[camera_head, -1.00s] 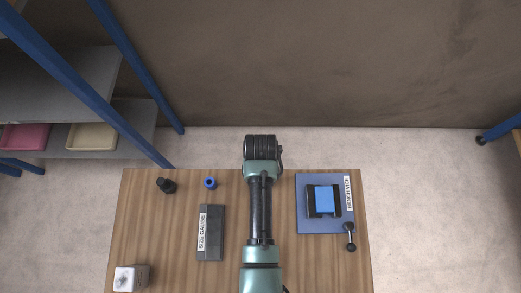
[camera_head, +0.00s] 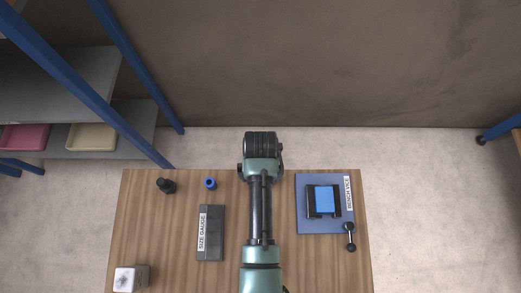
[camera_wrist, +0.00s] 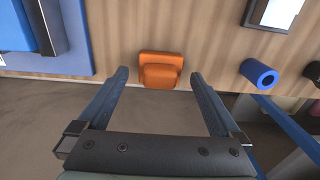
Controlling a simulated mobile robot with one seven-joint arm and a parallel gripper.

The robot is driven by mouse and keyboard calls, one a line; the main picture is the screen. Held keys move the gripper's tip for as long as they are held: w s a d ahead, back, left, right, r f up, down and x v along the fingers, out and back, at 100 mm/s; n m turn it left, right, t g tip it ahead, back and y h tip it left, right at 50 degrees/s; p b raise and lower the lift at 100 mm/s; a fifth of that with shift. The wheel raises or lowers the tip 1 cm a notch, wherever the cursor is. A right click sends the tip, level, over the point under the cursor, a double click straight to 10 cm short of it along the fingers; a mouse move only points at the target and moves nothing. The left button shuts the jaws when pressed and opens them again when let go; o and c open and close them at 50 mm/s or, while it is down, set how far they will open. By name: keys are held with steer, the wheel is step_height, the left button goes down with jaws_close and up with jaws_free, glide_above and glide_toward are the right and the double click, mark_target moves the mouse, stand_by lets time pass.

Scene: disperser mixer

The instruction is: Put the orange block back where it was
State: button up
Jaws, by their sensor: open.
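The orange block (camera_wrist: 161,70) sits on the wooden table near its edge in the wrist view. It has a wide part and a narrower raised part. My gripper (camera_wrist: 160,82) is open, with one finger on each side of the block's place in the picture and nothing held. The block looks apart from both fingers. In the head view my arm hides the block and the fingertips.
The blue bench vice (camera_head: 308,227) stands right of my arm, holding a blue block (camera_head: 325,199).

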step_height(320, 180, up, 11)
steer(key=w+r+t, duration=0.8)
steer(key=w+r, duration=0.6)
steer(key=r, duration=0.1)
steer(key=w+r+t, duration=0.2)
steer(key=r+t, duration=0.1)
steer(key=r, duration=0.5)
steer(key=w+r+t, duration=0.3)
steer(key=r, duration=0.6)
step_height(320, 180, up, 16)
steer(key=s+f+t, duration=0.1)
steer(key=s+t, duration=0.2)
steer(key=t, duration=0.3)
steer(key=s+r+t, duration=0.3)
steer(key=s+r, duration=0.3)
steer(key=r, duration=0.3)
steer(key=s+r+t, duration=0.4)
steer(key=s+r, duration=0.2)
steer(key=r, duration=0.3)
steer(key=shift+r, duration=0.1)
